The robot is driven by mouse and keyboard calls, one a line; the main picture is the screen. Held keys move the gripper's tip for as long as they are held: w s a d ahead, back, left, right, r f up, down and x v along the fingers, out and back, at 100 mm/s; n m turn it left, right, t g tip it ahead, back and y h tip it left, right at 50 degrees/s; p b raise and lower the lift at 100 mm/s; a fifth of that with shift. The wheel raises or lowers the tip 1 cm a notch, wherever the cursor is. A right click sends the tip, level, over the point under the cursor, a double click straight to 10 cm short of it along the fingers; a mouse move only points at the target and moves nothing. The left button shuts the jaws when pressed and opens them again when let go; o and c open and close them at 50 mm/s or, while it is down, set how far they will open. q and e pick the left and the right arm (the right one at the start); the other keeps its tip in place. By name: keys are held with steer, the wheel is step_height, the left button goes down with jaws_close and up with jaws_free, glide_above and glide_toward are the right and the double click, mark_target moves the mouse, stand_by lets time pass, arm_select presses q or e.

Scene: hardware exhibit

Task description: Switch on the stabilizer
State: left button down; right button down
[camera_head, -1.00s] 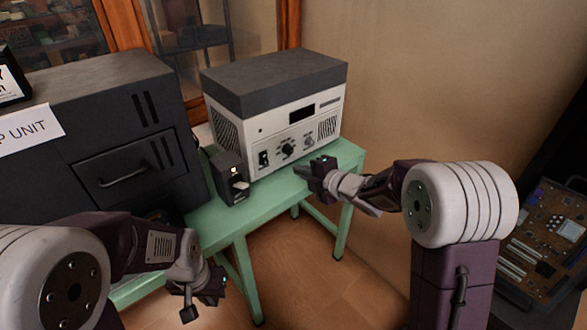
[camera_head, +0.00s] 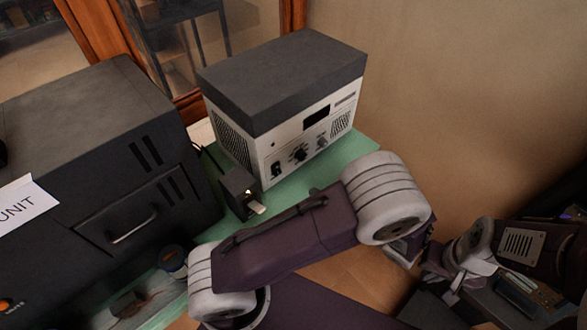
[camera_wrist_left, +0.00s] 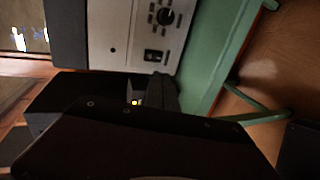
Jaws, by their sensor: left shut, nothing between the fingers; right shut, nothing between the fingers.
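No readable label shows which device is the stabilizer. A white-fronted unit (camera_head: 292,160) with a dark top, a rocker switch (camera_head: 276,169), knobs and a dark display stands on the green table. At its left is a small black box (camera_head: 238,192) with a pale lever (camera_head: 257,208). In the left wrist view, a small yellow light (camera_wrist_left: 135,103) glows by the box. My left gripper seems to be the dark shape (camera_wrist_left: 150,130) at the bottom there; its fingertips are unclear. In the head view, my left arm hides it. My right gripper (camera_head: 452,292) is shut, empty, at the lower right.
A large dark cabinet (camera_head: 90,160) with a handle stands at the left. The green table (camera_head: 345,150) has little bare top right of the white-fronted unit. A wall is at the right, and a circuit board (camera_head: 540,302) lies at the lower right.

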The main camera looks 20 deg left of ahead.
mark_target(279, 174)
arm_select(q)
steer(key=shift+s, duration=0.1)
steer(key=b+x, duration=0.1)
steer(key=x, duration=1.3)
steer(key=shift+a, duration=0.15)
arm_select(e)
steer(key=shift+f, duration=0.5)
